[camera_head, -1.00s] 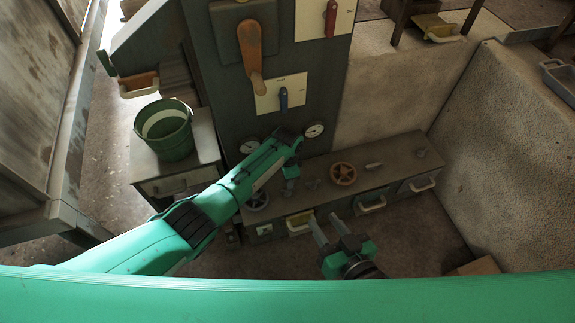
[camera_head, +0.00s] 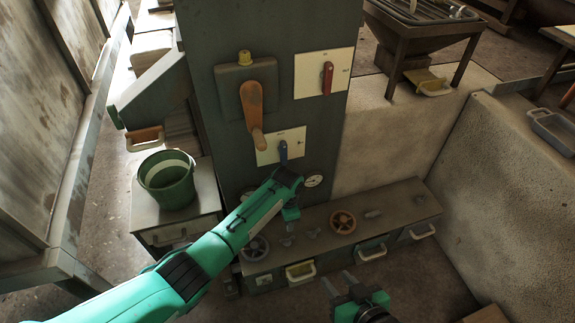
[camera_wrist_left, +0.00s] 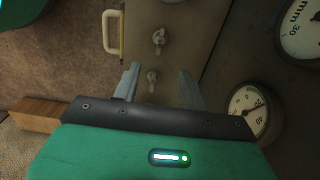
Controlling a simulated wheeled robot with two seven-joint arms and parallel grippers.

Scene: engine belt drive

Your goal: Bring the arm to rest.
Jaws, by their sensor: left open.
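My left arm (camera_head: 215,245) reaches in from the lower left, its far end in front of the dark panel's lower part. Its gripper fingers are hard to make out in the head view. In the left wrist view my left gripper (camera_wrist_left: 158,82) is open, two grey fingers apart with nothing between them. Beyond them are a bench top with small fittings (camera_wrist_left: 160,38). My right gripper (camera_head: 338,279) is at the bottom centre of the head view, in front of the low bench. Its fingers are apart and empty.
The low bench (camera_head: 390,207) carries a brown handwheel (camera_head: 342,221) and small fittings. The panel (camera_head: 220,130) has an orange lever (camera_head: 252,115), red and blue switches and a gauge (camera_head: 314,180). A green bucket (camera_head: 167,180) stands on a cabinet at left. Floor shows before the bench.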

